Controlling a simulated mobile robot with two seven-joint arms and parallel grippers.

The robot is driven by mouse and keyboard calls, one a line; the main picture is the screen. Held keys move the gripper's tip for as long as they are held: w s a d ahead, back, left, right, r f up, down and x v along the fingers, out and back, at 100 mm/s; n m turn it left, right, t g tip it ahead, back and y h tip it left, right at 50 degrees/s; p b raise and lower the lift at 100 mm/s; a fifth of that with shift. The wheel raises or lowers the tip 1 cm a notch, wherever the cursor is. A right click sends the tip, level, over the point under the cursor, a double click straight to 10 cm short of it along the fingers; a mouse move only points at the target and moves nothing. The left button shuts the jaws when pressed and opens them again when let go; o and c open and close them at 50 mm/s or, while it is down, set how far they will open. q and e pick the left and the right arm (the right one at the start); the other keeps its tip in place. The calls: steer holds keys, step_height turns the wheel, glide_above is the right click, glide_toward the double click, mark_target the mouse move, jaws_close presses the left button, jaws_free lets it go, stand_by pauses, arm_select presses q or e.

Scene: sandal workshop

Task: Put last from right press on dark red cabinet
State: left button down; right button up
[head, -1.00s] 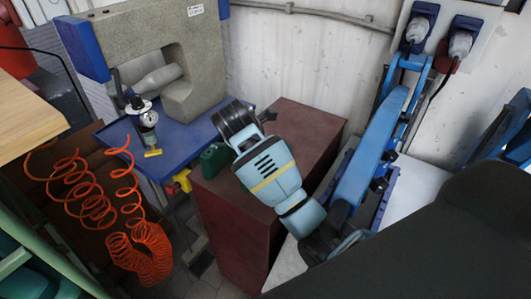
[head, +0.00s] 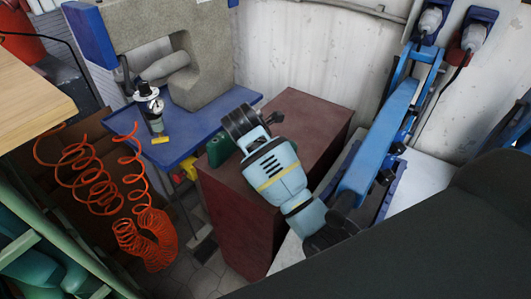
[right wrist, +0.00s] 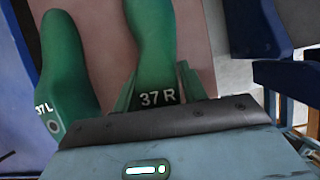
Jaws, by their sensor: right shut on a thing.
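The dark red cabinet (head: 312,112) stands in the middle of the head view. A green last marked 37 L (right wrist: 65,75) stands on a flat reddish surface in the right wrist view; a green last (head: 221,148) also shows at the cabinet top's left edge in the head view. My right gripper (right wrist: 158,88) is shut on the green last marked 37 R (right wrist: 150,35), beside the other last with a gap between. In the head view my right gripper (head: 250,128) is over the cabinet top and hides the held last. Whether that last touches the top cannot be told. My left gripper is out of view.
A grey press (head: 205,50) with a blue table (head: 190,120) stands left of the cabinet. A blue machine (head: 380,140) stands close on the right. Orange coiled hoses (head: 145,235) hang at the lower left. The cabinet top's back right part is clear.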

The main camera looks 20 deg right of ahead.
steer(key=shift+f, duration=1.05)
steer(key=shift+f, duration=0.3)
stand_by(0.7)
steer(key=o, duration=1.1)
steer(key=shift+c, duration=0.2)
steer(key=shift+f, duration=0.1)
steer(key=v, duration=0.7)
steer(key=shift+w, duration=0.1)
steer(key=shift+a+r, duration=0.1)
steer(key=shift+r, duration=0.35)
